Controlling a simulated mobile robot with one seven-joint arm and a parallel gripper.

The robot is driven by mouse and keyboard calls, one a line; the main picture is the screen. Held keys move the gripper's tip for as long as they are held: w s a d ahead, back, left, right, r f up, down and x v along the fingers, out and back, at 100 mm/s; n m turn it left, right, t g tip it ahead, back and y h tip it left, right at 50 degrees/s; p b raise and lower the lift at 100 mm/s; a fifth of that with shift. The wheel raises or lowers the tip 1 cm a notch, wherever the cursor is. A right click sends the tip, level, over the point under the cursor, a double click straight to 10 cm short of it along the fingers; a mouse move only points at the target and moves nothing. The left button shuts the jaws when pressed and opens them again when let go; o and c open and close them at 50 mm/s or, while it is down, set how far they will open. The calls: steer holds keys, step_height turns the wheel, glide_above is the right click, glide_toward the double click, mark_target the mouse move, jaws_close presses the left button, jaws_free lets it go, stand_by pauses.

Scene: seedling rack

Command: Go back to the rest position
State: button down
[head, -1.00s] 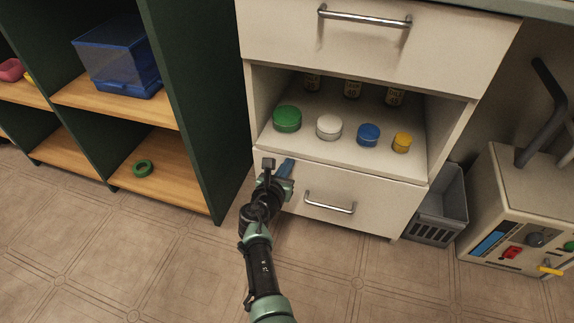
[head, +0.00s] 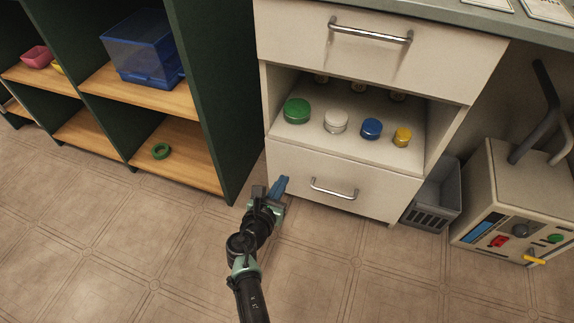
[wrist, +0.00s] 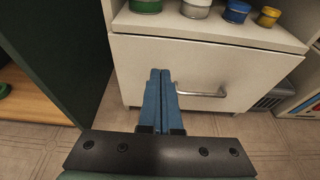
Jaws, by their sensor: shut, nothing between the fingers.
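My gripper (head: 282,184) is in front of the left part of the cabinet's lower drawer (head: 301,187) in the head view. Its blue fingers (wrist: 158,96) are pressed together with nothing between them in the wrist view. The drawer appears closed, and its bar handle (wrist: 201,91) is to the right of the fingertips. My arm reaches up from the bottom of the head view over the tiled floor.
The open cabinet shelf holds a green tin (head: 297,111), a white tin (head: 336,121), a blue tin (head: 371,128) and a yellow tin (head: 403,137). A green shelf unit (head: 219,100) stands left. A grey crate (head: 436,190) and a beige machine (head: 515,195) stand right. Floor in front is clear.

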steer(key=shift+v, duration=0.8)
steer(key=w+d+r+m+t+p, duration=0.1)
steer(key=w+r+m+t+p, duration=0.15)
steer(key=r+m, duration=1.35)
steer(key=w+d+r+m+t+p, duration=0.1)
steer(key=r+m+t+p, duration=0.25)
steer(key=r, duration=2.55)
steer(key=s+r+m+t+y+p, duration=0.1)
steer(key=s+r+m+t+p, duration=0.2)
steer(key=s+r, duration=0.65)
steer(key=s+d+r+m+t+y+p, duration=0.15)
steer(key=s+r+m, duration=0.45)
steer(key=r, duration=0.7)
steer(key=s+r+m+t+y+p, duration=0.15)
steer(key=s+r+m+t, duration=0.25)
steer(key=s+r, duration=0.55)
step_height(320, 180, up, 39)
steer(key=w+p, duration=0.2)
steer(key=p, duration=3.5)
steer(key=shift+w+a+r+g, duration=0.2)
steer(key=shift+w+g, duration=0.15)
steer(key=shift+w, duration=0.05)
